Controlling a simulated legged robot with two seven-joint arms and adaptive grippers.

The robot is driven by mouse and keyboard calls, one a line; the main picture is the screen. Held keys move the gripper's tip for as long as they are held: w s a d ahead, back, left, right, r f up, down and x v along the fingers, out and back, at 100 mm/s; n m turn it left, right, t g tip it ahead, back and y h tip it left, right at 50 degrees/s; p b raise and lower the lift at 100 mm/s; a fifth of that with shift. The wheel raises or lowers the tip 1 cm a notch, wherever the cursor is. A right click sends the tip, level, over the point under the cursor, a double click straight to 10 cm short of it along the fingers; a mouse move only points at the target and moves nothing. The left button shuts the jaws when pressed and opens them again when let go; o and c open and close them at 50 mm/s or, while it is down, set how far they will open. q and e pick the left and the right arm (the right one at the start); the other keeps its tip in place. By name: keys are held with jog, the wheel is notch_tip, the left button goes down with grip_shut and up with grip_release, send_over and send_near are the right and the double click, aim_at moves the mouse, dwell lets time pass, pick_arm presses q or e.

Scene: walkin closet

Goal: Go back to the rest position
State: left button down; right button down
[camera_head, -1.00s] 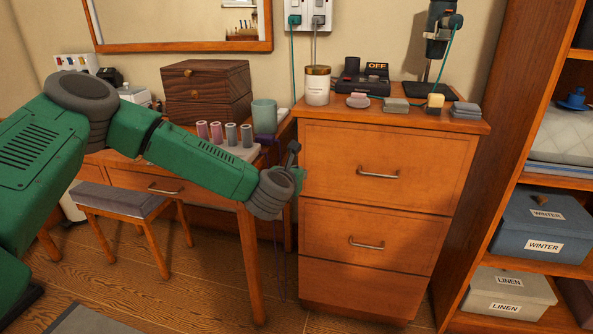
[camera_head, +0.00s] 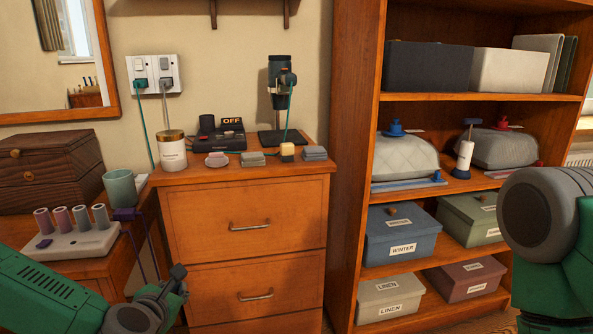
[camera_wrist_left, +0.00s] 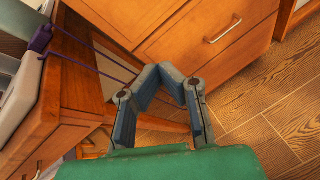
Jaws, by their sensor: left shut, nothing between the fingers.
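My left gripper (camera_head: 178,283) is at the lower left of the head view, in front of the wooden drawer cabinet (camera_head: 245,200). It is shut and empty. In the left wrist view its blue-grey fingers (camera_wrist_left: 160,72) meet at the tips, with the cabinet and wooden floor beyond them. My green right arm (camera_head: 560,235) shows at the right edge of the head view; its gripper is out of the picture.
A white holder (camera_head: 75,245) with several spools and a green cup (camera_head: 120,188) stand on the desk left of my left gripper. A shelf unit (camera_head: 350,150) with labelled boxes stands at the right. A purple cord (camera_wrist_left: 90,65) hangs beside the desk.

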pick_arm(q)
jog(key=s+d+f+m+g+h+p, duration=0.1)
jog(key=s+d+f+m+g, duration=0.2)
jog(key=s+m, duration=0.4)
jog(key=s+d+f+m+g+h+p, duration=0.1)
jog(key=s+d+f+m+g, duration=0.1)
jog(key=s+f+m, duration=0.35)
jog(key=s+d+f+m+g+h+p, duration=0.1)
jog(key=s+d+f+m+g+h, duration=0.2)
jog(key=s+m, duration=0.45)
jog(key=s+a+f+m+g+y+p, duration=0.1)
jog(key=s+a+m+g+y, duration=0.1)
jog(key=s+a+m, duration=0.2)
jog(key=s+a+f+m+g+y+p, duration=0.1)
jog(key=s+a+m, duration=0.3)
jog(key=s+m, duration=0.5)
jog(key=shift+s+a+g+y, duration=0.35)
jog(key=shift+s+g+y, duration=0.2)
jog(key=shift+g, duration=0.15)
